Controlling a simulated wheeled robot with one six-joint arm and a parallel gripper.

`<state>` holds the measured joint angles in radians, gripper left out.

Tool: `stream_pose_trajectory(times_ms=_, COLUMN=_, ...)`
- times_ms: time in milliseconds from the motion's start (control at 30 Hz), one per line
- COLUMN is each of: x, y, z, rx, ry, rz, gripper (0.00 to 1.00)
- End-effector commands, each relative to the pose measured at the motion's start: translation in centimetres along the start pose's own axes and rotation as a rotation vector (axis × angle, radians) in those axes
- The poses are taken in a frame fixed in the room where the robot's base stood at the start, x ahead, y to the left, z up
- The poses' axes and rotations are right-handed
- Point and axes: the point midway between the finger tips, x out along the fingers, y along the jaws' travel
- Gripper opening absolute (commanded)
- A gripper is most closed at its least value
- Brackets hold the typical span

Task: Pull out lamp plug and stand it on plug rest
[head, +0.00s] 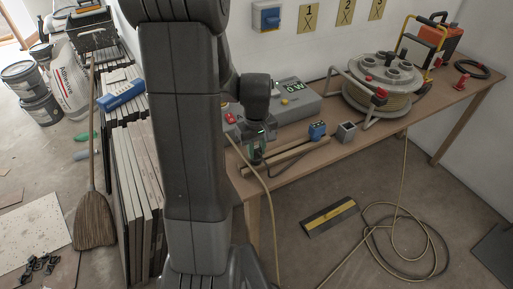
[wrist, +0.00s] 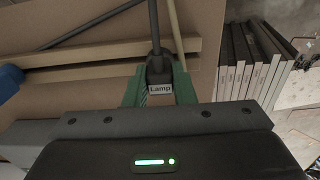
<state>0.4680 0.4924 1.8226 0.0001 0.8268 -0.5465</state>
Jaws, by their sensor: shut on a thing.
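My gripper (head: 257,153) is over the left end of the workbench, beside two wooden strips (head: 290,153). A dark cable runs up and away from the plug. The plug's lower end is hidden, so I cannot tell whether it touches anything. A grey meter box (head: 302,104) with a display reading "0 W" stands behind my gripper. A small grey open-topped block (head: 346,132), possibly the plug rest, stands to the right.
A small blue item (head: 317,130) sits between the strips and the grey block. A cable reel (head: 384,82) fills the bench's middle. Tile stacks (head: 137,190) and a broom (head: 94,215) stand left. A beige cable (head: 404,160) hangs from the bench to the floor.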

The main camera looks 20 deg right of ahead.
Motion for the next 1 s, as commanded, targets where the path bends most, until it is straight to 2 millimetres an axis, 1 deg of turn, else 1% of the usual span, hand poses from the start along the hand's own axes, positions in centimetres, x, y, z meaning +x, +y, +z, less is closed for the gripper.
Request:
stream_pose_trajectory(times_ms=233, x=0.1, y=0.0, z=0.0, rx=0.000, ry=0.000, rz=0.000, gripper=0.00)
stream_pose_trajectory(times_ms=267, x=0.1, y=0.0, z=0.0, rx=0.000, ry=0.000, rz=0.000, gripper=0.29)
stream_pose_trajectory(times_ms=300, x=0.1, y=0.0, z=0.0, rx=0.000, ry=0.000, rz=0.000, gripper=0.37)
stream_pose_trajectory(times_ms=367, x=0.1, y=0.0, z=0.0, rx=0.000, ry=0.000, rz=0.000, gripper=0.48)
stream_pose_trajectory(times_ms=700, x=-0.1, y=0.0, z=0.0, rx=0.000, ry=0.000, rz=0.000, gripper=0.48)
stream_pose_trajectory(times_ms=1000, x=-1.8, y=0.0, z=0.0, rx=0.000, ry=0.001, rz=0.001, gripper=0.48)
